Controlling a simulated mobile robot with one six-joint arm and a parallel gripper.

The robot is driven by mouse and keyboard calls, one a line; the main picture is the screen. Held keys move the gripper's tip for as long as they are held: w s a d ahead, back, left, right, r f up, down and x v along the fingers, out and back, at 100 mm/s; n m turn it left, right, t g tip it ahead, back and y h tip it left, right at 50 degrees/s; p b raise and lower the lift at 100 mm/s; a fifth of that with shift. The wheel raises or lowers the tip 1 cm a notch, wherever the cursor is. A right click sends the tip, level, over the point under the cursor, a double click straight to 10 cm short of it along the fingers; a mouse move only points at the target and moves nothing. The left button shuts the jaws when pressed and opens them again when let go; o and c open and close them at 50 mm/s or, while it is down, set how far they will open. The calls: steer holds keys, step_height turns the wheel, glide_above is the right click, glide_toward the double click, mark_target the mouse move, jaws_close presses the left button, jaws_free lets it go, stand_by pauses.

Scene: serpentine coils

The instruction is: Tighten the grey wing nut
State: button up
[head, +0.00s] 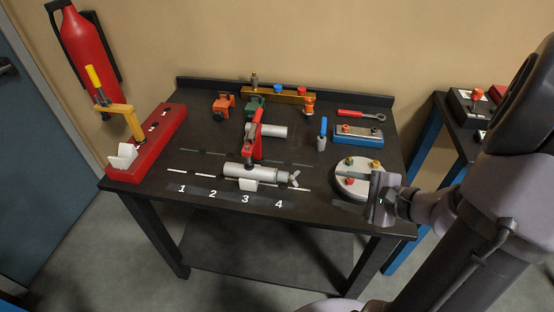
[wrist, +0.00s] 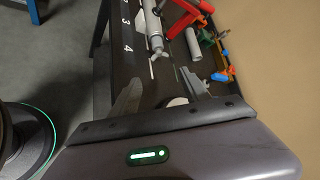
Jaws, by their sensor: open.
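The grey wing nut (head: 295,179) sits at the right end of a light grey cylinder (head: 250,173), which lies along the front of the dark workbench. In the wrist view the wing nut (wrist: 154,56) shows beyond my fingertips, at the end of the cylinder (wrist: 153,25). My gripper (wrist: 163,84) is open, its two fingers apart with nothing held between them. In the head view my gripper (head: 372,203) is near the bench's front right corner, right of the wing nut and clear of it. The gripper partly covers a round grey base there.
The round base (head: 349,187) with coloured knobs stands between my gripper and the wing nut's right side. A red clamp (head: 255,140) rises behind the cylinder. A blue-grey block (head: 358,135) and red wrench (head: 362,114) lie farther back. A red rail (head: 150,145) is at left.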

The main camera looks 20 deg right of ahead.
mark_target(297, 178)
steer(key=b+x, duration=0.4)
steer(key=x, duration=1.2)
steer(key=shift+d+b, duration=0.1)
steer(key=shift+b, duration=0.3)
steer(key=c, duration=1.1)
